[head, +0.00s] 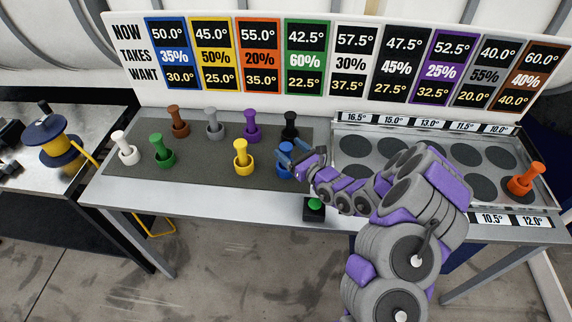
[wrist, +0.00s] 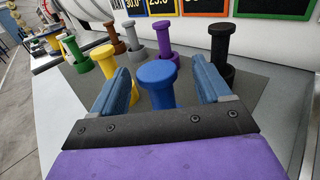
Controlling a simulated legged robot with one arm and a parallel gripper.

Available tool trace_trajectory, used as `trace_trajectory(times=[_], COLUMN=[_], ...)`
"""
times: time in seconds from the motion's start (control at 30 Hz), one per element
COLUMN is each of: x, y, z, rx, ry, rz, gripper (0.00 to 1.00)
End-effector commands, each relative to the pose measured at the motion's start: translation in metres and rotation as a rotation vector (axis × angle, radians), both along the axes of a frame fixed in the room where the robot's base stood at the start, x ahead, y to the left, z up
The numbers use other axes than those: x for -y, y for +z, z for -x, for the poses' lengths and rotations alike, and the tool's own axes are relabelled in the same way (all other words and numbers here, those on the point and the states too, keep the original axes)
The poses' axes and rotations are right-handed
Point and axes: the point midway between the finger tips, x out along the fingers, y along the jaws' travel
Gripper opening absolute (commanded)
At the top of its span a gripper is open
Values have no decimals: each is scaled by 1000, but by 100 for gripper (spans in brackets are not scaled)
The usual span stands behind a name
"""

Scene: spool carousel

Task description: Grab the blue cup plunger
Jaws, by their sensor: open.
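The blue cup plunger (head: 284,161) stands upright on the dark mat (head: 205,178), partly hidden behind my gripper in the head view. In the wrist view the blue cup plunger (wrist: 157,82) stands between my two open fingers, its round top clearly visible. My gripper (head: 288,157) is open around it, with a gap on each side in the wrist view (wrist: 166,88). The lower part of the blue plunger is hidden by my gripper's body in the wrist view.
A yellow plunger (head: 241,157) stands close on the left, a black one (head: 290,126) behind and a purple one (head: 251,126) behind left. Grey, brown, green and white plungers stand further left. A tray (head: 345,128) with an orange plunger (head: 525,180) is at right. A green button (head: 315,205) is in front.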

Motion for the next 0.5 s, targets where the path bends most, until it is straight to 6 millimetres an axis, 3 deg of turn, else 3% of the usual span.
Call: trace_trajectory(times=[0.2,0.5], x=[-24,-29], y=[-1,1], z=[-20,-26], rx=[1,1], ry=[4,1], rz=[2,-1], gripper=[77,77])
